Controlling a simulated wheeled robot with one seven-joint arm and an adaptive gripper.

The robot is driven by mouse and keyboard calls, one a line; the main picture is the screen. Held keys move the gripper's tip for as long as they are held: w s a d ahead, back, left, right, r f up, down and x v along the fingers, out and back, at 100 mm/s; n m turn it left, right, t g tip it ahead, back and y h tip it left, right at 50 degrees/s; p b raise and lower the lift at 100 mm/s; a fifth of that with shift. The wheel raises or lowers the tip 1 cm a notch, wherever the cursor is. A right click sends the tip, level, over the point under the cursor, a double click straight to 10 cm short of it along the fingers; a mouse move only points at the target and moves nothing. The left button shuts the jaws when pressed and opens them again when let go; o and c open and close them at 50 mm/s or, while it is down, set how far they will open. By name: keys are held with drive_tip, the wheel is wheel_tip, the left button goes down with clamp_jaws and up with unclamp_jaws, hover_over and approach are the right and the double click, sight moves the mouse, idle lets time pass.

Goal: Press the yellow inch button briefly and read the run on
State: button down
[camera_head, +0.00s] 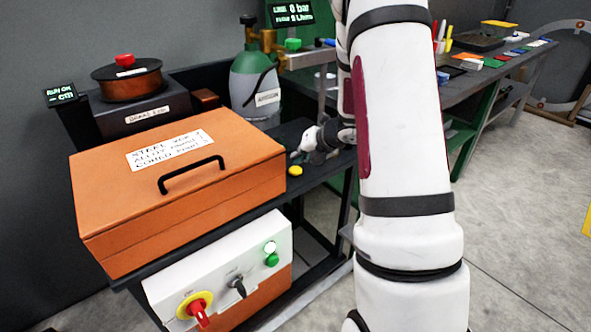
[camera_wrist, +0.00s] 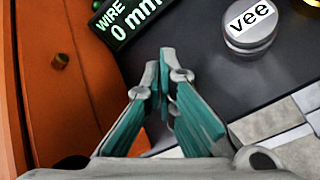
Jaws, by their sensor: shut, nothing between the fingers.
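A small yellow round button (camera_head: 295,170) shows in the head view on the dark bench, right of the orange box; I cannot read a label on it. My gripper (camera_head: 296,155) is just above it in that picture; whether they touch is unclear. In the wrist view my gripper (camera_wrist: 165,65) is shut and empty, its teal fingers together over the dark surface. A yellow thing (camera_wrist: 312,3) is cut off at the top right corner there. The run on display (camera_head: 60,93) at the far left shows a dash and "cm".
The orange box (camera_head: 120,215) with a black handle stands left. A control panel (camera_head: 222,280) has a red knob and green button. A green argon bottle (camera_head: 252,85) stands behind. In the wrist view, a wire display (camera_wrist: 130,22) reads 0 mm near a "vee" cylinder (camera_wrist: 250,40).

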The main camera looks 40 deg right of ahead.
sight(298, 168)
drive_tip(key=shift+f, duration=0.1)
drive_tip(key=shift+f+b, duration=0.35)
drive_tip(key=shift+b, duration=0.05)
drive_tip(key=shift+f+b, duration=0.45)
idle(0.7)
idle(1.0)
drive_tip(key=shift+r+p, duration=0.85)
drive_tip(key=shift+r, duration=0.05)
wheel_tip(298, 168, up, 5)
drive_tip(key=p, duration=0.4)
drive_tip(key=shift+p, duration=0.3)
